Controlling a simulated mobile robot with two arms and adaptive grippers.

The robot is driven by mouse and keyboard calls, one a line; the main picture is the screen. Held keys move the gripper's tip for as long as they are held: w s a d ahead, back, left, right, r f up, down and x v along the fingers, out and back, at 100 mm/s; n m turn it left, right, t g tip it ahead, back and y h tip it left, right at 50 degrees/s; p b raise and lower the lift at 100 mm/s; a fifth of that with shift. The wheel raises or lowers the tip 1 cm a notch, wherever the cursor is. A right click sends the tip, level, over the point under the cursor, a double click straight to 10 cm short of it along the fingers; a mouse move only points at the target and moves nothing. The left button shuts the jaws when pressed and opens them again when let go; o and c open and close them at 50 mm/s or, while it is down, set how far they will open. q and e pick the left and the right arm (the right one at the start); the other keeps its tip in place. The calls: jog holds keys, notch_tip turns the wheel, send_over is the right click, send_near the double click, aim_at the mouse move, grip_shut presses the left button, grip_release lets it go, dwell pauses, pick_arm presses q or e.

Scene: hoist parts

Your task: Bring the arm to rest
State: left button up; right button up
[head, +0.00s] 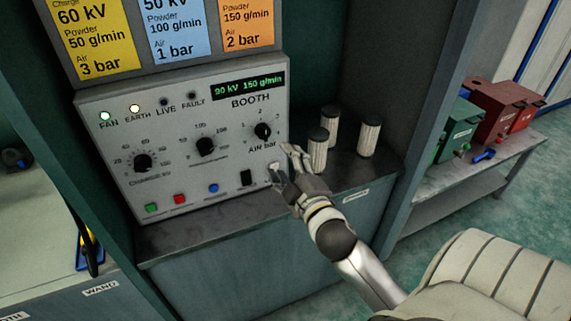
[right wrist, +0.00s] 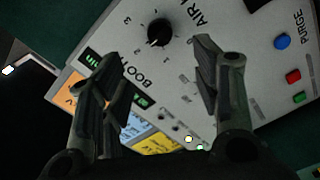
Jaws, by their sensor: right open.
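My right arm (head: 365,272) reaches in from the lower right in the head view. Its gripper (head: 285,160) is open and empty in front of the lower right corner of the grey booth control panel (head: 190,185). In the right wrist view, the open fingers (right wrist: 160,75) stand apart with the panel (right wrist: 265,85) behind them. The air knob (right wrist: 159,32) shows between and beyond the fingertips. I cannot tell whether a fingertip touches the panel. My left gripper is not in view.
Several white cylinders with black tops (head: 368,136) stand on the ledge right of the panel. A side bench (head: 470,165) holds green (head: 460,128) and red boxes (head: 498,108). Yellow, blue and orange setting cards (head: 172,28) are above the panel. A wand holder (head: 88,250) is at lower left.

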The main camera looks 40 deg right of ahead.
dwell(0.3)
notch_tip(320, 180, down, 21)
jog(key=a+m+g+y, duration=0.1)
jog(key=m+g+y, duration=0.1)
jog(key=g, duration=0.2)
jog(key=s+a+f+m+g, duration=0.1)
jog(key=s+f+g, duration=0.15)
jog(key=f, duration=0.45)
jog(key=s+a+f+g+y, duration=0.1)
jog(key=s+a+f, duration=0.1)
jog(key=s+f, duration=0.35)
jog(key=s+a+f+m+g, duration=0.1)
jog(key=f, duration=0.8)
jog(key=s+a+f+m+g, duration=0.1)
jog(key=s+a+f+g, duration=0.1)
jog(key=s+f, duration=0.4)
jog(key=s+a+f+m+g+y, duration=0.1)
jog(key=s+f, duration=0.6)
jog(key=s, duration=0.8)
jog(key=s+a+f+m+g, duration=0.1)
jog(key=s+a+f+g, duration=0.2)
jog(key=s, duration=0.8)
notch_tip(320, 180, down, 4)
jog(key=shift+a+r+g, duration=0.15)
jog(key=shift+a+g, duration=0.05)
jog(key=shift+g, duration=0.75)
